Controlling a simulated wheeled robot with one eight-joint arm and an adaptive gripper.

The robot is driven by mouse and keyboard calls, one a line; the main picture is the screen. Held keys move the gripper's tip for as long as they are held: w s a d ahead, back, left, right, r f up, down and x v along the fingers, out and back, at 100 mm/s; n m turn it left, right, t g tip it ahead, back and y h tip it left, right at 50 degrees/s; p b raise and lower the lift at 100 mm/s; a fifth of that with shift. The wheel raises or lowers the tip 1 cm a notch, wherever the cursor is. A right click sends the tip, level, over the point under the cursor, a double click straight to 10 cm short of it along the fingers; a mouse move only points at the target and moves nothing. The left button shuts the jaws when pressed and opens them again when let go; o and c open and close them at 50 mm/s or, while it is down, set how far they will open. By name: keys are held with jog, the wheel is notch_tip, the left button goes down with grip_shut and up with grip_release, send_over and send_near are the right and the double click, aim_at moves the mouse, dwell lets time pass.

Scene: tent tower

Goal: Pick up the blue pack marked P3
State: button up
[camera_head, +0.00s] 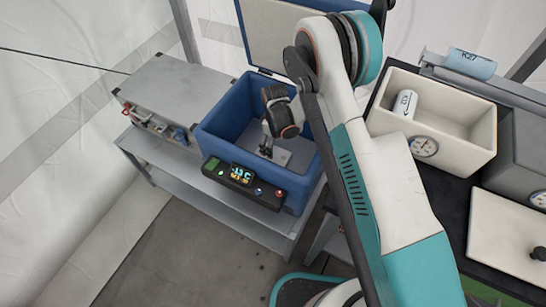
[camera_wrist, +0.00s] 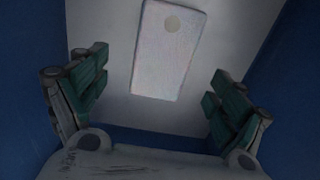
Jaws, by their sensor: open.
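My gripper (camera_head: 268,143) reaches down into the open blue box (camera_head: 215,140). In the wrist view its two green-padded fingers stand wide apart, and my gripper (camera_wrist: 158,92) is open and empty. A pale, flat rectangular pack (camera_wrist: 170,50) with a round light spot lies on the light floor of the box, ahead of and between the fingers, apart from both. In the head view a small pale piece of it (camera_head: 283,157) shows beside the gripper. I cannot read a P3 mark on it, and its colour looks greyish white in the dim light.
The box's walls (camera_wrist: 30,90) rise close on both sides of my gripper, and its lid (camera_head: 280,35) stands open behind. A display panel (camera_head: 242,184) is on its front. At right, a cream bin (camera_head: 465,133) holds a white marked pack (camera_head: 405,104); a blue R27 pack (camera_head: 472,64) lies behind.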

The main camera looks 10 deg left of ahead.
aim_at(282, 157)
jog(key=shift+s+a+f+b, duration=0.1)
jog(key=shift+f+b, duration=0.7)
jog(key=shift+f, duration=0.85)
jog(key=shift+s+a+f+b, duration=0.1)
jog(key=shift+f+b, duration=0.65)
jog(key=shift+f, duration=0.85)
jog(key=c, duration=1.3)
